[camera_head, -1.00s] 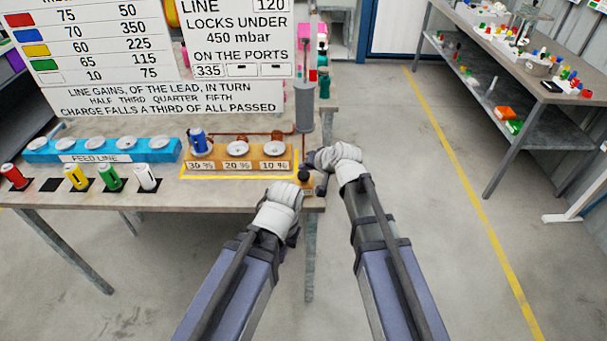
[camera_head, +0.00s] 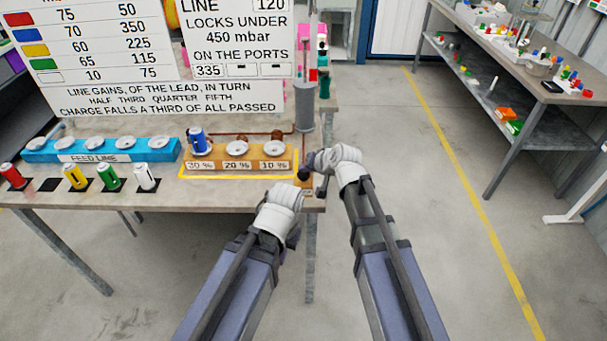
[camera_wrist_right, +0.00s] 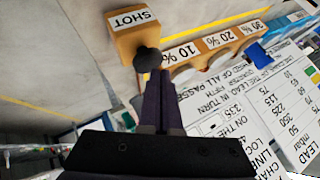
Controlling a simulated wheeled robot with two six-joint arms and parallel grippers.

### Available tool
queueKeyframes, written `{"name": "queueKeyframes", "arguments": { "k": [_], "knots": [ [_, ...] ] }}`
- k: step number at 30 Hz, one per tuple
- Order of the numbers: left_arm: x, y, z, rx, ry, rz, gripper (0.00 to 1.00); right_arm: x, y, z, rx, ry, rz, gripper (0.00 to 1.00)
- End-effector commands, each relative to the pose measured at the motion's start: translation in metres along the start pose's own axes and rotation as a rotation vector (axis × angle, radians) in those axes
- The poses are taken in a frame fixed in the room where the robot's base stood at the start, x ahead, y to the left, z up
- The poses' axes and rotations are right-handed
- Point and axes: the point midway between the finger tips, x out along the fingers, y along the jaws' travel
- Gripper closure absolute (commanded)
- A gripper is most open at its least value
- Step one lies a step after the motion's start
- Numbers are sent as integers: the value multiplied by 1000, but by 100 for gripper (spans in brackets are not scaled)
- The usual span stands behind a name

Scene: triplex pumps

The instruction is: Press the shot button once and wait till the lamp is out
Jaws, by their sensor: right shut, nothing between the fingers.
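The shot button is a black round knob (camera_wrist_right: 147,60) on a small wooden box labelled SHOT (camera_wrist_right: 133,28). In the head view this knob (camera_head: 304,174) is at the front right corner of the bench. My right gripper (camera_wrist_right: 159,73) is shut and empty, its fingertips right at the edge of the knob; I cannot tell whether they touch it. In the head view the right gripper (camera_head: 312,166) is partly hidden by its own wrist. My left gripper (camera_head: 292,236) hangs in front of the bench edge, its fingers mostly hidden. I cannot make out a lit lamp.
An orange block (camera_head: 222,165) has ports marked 30 %, 20 % and 10 %; a blue can (camera_head: 198,143) stands at 30 %. A blue feed line rack (camera_head: 60,151) and several coloured cans are to the left. A grey cylinder (camera_head: 305,108) stands behind.

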Motion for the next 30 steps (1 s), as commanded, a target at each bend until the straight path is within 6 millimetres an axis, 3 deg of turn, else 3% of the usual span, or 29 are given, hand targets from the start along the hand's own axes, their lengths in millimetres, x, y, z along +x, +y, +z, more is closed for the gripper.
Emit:
{"name": "queueKeyframes", "arguments": {
  "k": [30],
  "knots": [
    [11,1,-1,0,0,0,100,8,6,6,0,-1,0,100]
  ]
}}
